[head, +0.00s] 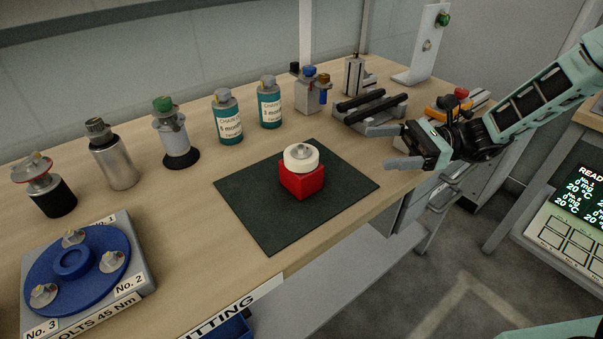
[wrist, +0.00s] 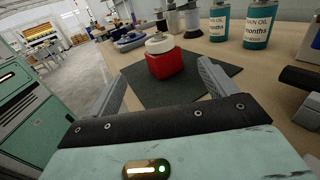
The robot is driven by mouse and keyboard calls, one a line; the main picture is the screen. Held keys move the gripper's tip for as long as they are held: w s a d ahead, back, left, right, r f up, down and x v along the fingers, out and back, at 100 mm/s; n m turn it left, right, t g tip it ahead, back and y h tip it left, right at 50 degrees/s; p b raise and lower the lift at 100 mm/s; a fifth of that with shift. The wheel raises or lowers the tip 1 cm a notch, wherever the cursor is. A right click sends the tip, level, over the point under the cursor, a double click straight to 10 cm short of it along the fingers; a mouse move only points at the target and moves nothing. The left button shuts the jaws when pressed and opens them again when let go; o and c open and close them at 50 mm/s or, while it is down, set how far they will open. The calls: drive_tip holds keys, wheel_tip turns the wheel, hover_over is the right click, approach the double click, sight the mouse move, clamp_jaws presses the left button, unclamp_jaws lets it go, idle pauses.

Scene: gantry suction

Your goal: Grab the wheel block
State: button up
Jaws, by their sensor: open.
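The wheel block is a red block (head: 302,183) with a white wheel (head: 301,157) on its top, a grey metal hub in the wheel's middle. It sits upright on a dark green mat (head: 258,226) on the wooden bench. In the wrist view the red block (wrist: 165,64) and white wheel (wrist: 159,43) show ahead, between the fingers. My gripper (head: 384,147) is open and empty, to the right of the block and apart from it, near the bench's right edge. Its two fingers also frame the wrist view (wrist: 161,82).
Several bottles stand along the back, including two teal oil cans (head: 227,117) (head: 269,103). A blue turntable (head: 77,262) lies at front left. A black-barred fixture (head: 370,104) and an orange item with a red knob (head: 449,106) are near my gripper. The mat around the block is clear.

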sight(307, 150)
drive_tip(key=a, duration=0.7)
drive_tip(key=s+a+p, duration=0.1)
drive_tip(key=a, duration=0.3)
drive_tip(key=shift+a, duration=0.25)
drive_tip(key=shift+s+a+r+p, duration=0.15)
drive_tip(key=shift+a+r+p, duration=0.05)
drive_tip(key=shift+a, duration=1.15)
drive_tip(key=shift+s+a+r+p, duration=0.1)
drive_tip(key=shift+a+r+p, duration=0.1)
drive_tip(key=shift+a, duration=1.15)
clamp_jaws()
